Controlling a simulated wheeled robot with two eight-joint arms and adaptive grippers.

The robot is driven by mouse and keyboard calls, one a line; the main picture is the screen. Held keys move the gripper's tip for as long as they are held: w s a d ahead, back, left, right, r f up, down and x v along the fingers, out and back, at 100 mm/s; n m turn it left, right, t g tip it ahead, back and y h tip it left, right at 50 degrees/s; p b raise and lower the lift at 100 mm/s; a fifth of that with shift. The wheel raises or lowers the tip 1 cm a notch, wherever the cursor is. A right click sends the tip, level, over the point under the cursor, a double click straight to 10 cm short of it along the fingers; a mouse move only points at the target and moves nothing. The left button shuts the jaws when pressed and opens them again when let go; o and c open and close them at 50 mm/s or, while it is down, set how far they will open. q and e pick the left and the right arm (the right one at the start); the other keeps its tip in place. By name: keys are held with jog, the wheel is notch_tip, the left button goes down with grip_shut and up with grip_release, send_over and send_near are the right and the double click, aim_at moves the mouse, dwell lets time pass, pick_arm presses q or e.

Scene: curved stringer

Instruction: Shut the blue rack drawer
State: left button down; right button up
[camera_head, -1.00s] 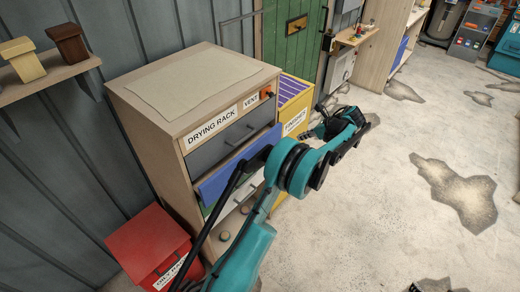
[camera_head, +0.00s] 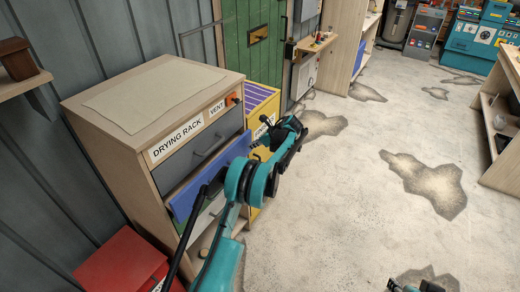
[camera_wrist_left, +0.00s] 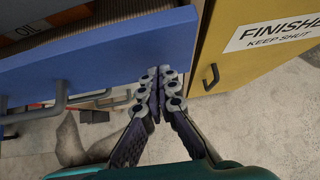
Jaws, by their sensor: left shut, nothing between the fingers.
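The blue drawer (camera_head: 182,203) stands out from the front of the wooden drying rack (camera_head: 100,120), below a grey drawer. In the left wrist view its blue front (camera_wrist_left: 110,50) crosses the upper left, with a ribbed inside behind its top edge and a dark handle (camera_wrist_left: 60,100). My left gripper (camera_head: 258,145) is by the right end of the blue drawer, partly hidden by its arm in the head view. In the wrist view its fingers (camera_wrist_left: 158,80) are shut and empty, with the tips at the blue front's right part; contact is unclear. My right gripper (camera_head: 415,286) barely shows at the bottom edge.
A yellow cabinet (camera_wrist_left: 240,45) marked FINISHED, KEEP SHUT stands close at the rack's right. A red box (camera_head: 115,262) is on the floor at lower left. A wooden shelf (camera_head: 20,82) hangs at left. The stained concrete floor (camera_head: 350,210) is open to the right.

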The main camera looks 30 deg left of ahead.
aim_at(246, 140)
pick_arm(q)
jog(key=shift+a, duration=0.3)
jog(key=a, duration=0.5)
jog(key=shift+w+a, duration=0.1)
jog(key=shift+w, duration=0.1)
jog(key=shift+r, duration=0.1)
pick_arm(e)
jog(key=shift+d+r, duration=0.15)
jog(key=shift+r, duration=0.05)
pick_arm(q)
jog(key=shift+d, duration=0.5)
jog(key=d+f+p+v, duration=0.1)
jog(key=v, duration=0.5)
jog(key=p+v, duration=0.2)
jog(key=v, duration=0.4)
jog(key=shift+d+f, duration=0.2)
jog(key=shift+d, duration=0.35)
pick_arm(e)
jog(key=shift+s+d+r, duration=0.1)
jog(key=shift+d+r, duration=0.05)
jog(key=shift+r, duration=0.5)
jog(key=shift+d+r, duration=0.15)
jog(key=shift+r, duration=0.45)
